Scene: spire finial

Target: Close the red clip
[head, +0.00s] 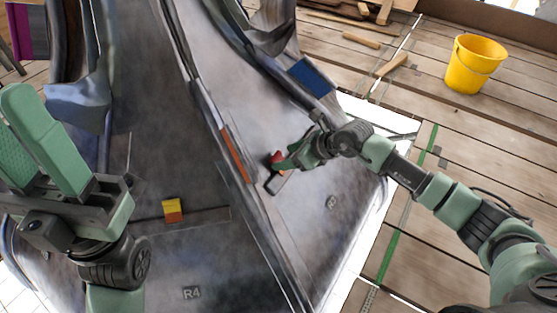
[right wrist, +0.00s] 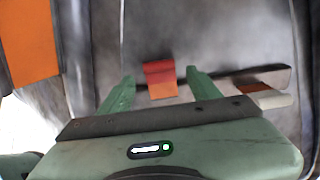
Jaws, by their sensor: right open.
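The red clip (head: 276,157) is on the grey metal panel, right of the long central seam. In the right wrist view the clip (right wrist: 159,72) is red on top and orange below. My right gripper (head: 280,164) is open at the clip, and its fingers partly hide it in the head view. In the right wrist view the two green fingertips (right wrist: 160,80) stand on either side of the clip, with gaps to both sides. My left gripper (head: 30,130) is at the left, with its two green fingers apart and nothing seen between them.
A yellow and red block (head: 173,210) sits on the panel's lower left. An orange strip (head: 235,155) lies along the seam and a blue patch (head: 310,77) is higher up. A yellow bucket (head: 475,62) and wooden pieces (head: 391,65) are on the planks, away from the panel.

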